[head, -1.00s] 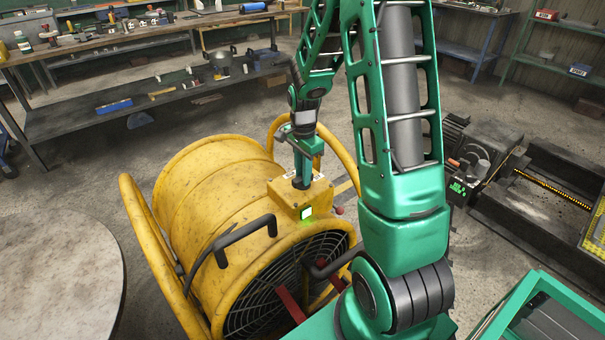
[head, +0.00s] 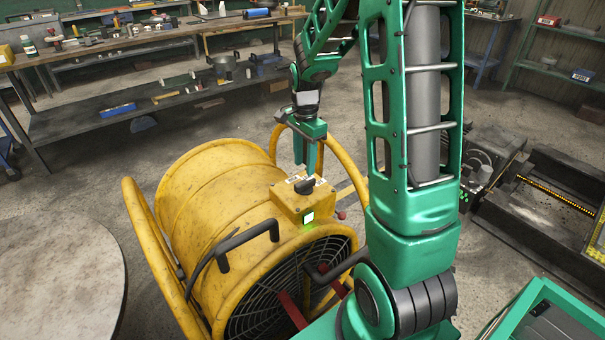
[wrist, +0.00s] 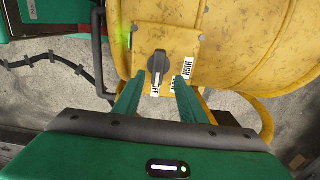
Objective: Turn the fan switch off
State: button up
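The yellow drum fan (head: 205,195) stands on the floor, with a yellow switch box (head: 290,205) on top. The black switch knob (head: 304,186) sits on the box. In the wrist view, the knob (wrist: 160,66) lies beyond and between my fingertips, its lower end towards a label partly hidden by my finger that seems to read OFF. A HIGH label (wrist: 187,68) is to its right. A square lamp (head: 308,217) on the box glows green-white. My gripper (head: 308,170) is just behind and above the knob, fingers apart and empty, also seen in the wrist view (wrist: 157,84).
Black handles (head: 246,240) and yellow tube hoops (head: 150,250) stick out around the fan. A round table (head: 60,270) is at left, a workbench (head: 110,45) at the back, and machinery at right. Open floor lies behind the fan.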

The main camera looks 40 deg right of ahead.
aim_at(305, 182)
notch_tip(305, 182, up, 4)
dwell(0.7)
jog(key=s+r+n, duration=0.2)
jog(key=s+n, duration=0.1)
jog(key=s, duration=0.6)
jog(key=s+a+r+n, duration=0.1)
jog(key=s+n, duration=0.3)
jog(key=s, duration=0.6)
jog(key=s+a+r+n, duration=0.1)
jog(key=s+n, duration=0.3)
jog(key=s, duration=0.5)
jog(key=shift+s+r, duration=0.35)
jog(key=shift+r, duration=0.5)
jog(key=shift+a, duration=0.1)
jog(key=shift+c, duration=0.9)
jog(key=shift+s, duration=0.1)
